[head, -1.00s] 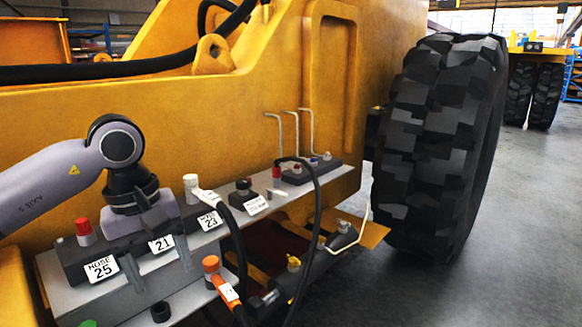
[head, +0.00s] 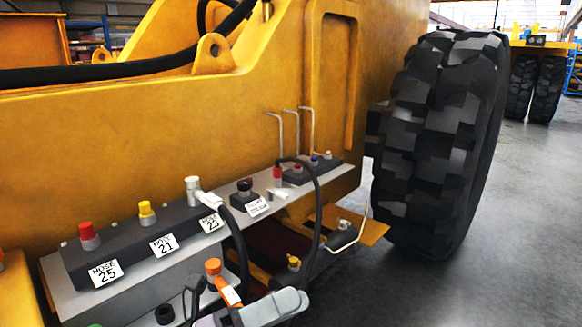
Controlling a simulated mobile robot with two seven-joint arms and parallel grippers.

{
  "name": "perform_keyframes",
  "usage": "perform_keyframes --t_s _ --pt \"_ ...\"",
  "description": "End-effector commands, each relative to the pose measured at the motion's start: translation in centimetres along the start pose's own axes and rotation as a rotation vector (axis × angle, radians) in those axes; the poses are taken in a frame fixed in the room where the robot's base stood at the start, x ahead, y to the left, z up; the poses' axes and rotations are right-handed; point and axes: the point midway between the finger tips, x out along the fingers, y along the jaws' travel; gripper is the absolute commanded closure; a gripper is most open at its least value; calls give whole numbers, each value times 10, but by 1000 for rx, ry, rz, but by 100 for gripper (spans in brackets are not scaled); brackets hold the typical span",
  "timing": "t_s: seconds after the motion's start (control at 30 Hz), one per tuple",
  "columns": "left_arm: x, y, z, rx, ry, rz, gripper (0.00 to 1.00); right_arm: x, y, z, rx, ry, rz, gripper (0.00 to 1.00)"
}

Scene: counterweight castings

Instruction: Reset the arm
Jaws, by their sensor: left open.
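My left gripper (head: 212,300) is low at the bottom edge of the head view, partly cut off by the frame. Its pale grey body (head: 272,308) and dark parts overlap the area around the orange-capped hose end (head: 214,266). Its jaws are open, and I see nothing held between them. It is below and right of the dark manifold block (head: 125,248), apart from the row of caps. My right gripper is not in view.
The block carries a red cap (head: 88,232), a yellow cap (head: 146,210) and a white fitting (head: 193,188), above labels 25, 21 and 23. A black hose (head: 238,245) hangs from the white fitting.

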Motion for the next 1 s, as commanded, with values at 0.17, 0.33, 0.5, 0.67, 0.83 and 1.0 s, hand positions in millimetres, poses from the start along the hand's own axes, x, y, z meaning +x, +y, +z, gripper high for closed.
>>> perform_keyframes --t_s 0.17,0.33,0.5,0.67,0.83,1.0 --pt "-44 34 12 -442 -368 105 34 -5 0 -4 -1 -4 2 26" --pt "-108 74 1 -851 -722 196 34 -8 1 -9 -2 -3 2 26" --pt "-187 108 -41 -1242 -1097 276 34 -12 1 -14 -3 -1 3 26" --pt "-259 120 -102 -1553 -1445 330 34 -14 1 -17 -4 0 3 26" --pt "-306 115 -155 -1748 -1706 356 34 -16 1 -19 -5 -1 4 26" --pt "-322 112 -175 -1813 -1803 362 34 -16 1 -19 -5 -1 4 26"
